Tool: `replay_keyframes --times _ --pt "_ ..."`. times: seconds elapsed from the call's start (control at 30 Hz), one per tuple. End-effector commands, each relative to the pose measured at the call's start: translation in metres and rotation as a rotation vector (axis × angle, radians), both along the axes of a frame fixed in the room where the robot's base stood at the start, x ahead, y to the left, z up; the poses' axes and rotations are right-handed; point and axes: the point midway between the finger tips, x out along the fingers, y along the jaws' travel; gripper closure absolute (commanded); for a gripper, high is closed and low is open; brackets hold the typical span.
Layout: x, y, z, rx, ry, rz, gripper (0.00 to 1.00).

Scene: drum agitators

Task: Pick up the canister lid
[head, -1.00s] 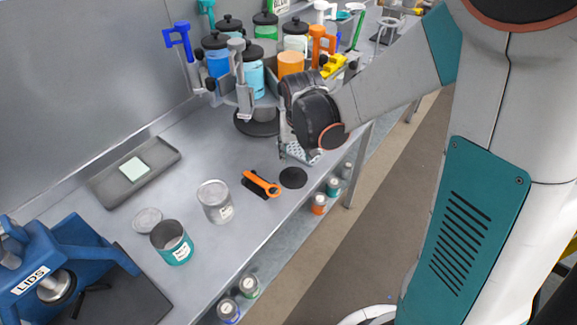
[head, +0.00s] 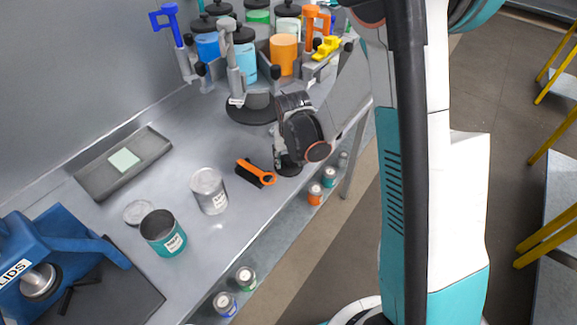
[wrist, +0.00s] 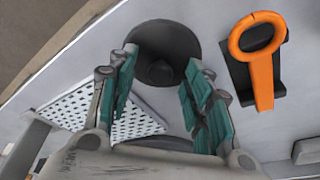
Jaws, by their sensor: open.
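The canister lid, a round black disc with a knob in its middle, lies flat on the grey bench near its front edge. In the wrist view the lid (wrist: 182,38) shows ahead of and between my teal finger pads, with its knob roughly centred. My gripper (wrist: 163,75) is open, with nothing held; the gap in height to the knob is hard to judge. In the head view my gripper (head: 288,158) reaches down over the lid (head: 289,171), hiding most of it. An orange canister (head: 284,52) with no black lid on it stands at the back.
An orange ring-handled tool (head: 256,172) in a black holder lies close beside the lid; it also shows in the wrist view (wrist: 260,60). A metal can (head: 209,192) and an open teal can (head: 164,234) stand farther left.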

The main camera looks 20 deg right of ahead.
Motion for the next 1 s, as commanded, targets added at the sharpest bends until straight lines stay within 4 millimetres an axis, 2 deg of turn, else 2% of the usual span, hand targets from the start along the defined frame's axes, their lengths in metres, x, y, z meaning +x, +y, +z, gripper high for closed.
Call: replay_keyframes --times 0.27,0.47,0.83,1.0 --pt "0.001 0.0 -0.003 0.0 0.0 0.0 0.54" --pt "0.001 0.0 -0.003 0.0 0.0 0.0 0.96" --pt "0.001 0.0 -0.002 0.0 0.0 0.0 0.96" --pt "0.001 0.0 0.009 0.0 0.0 0.0 0.96"
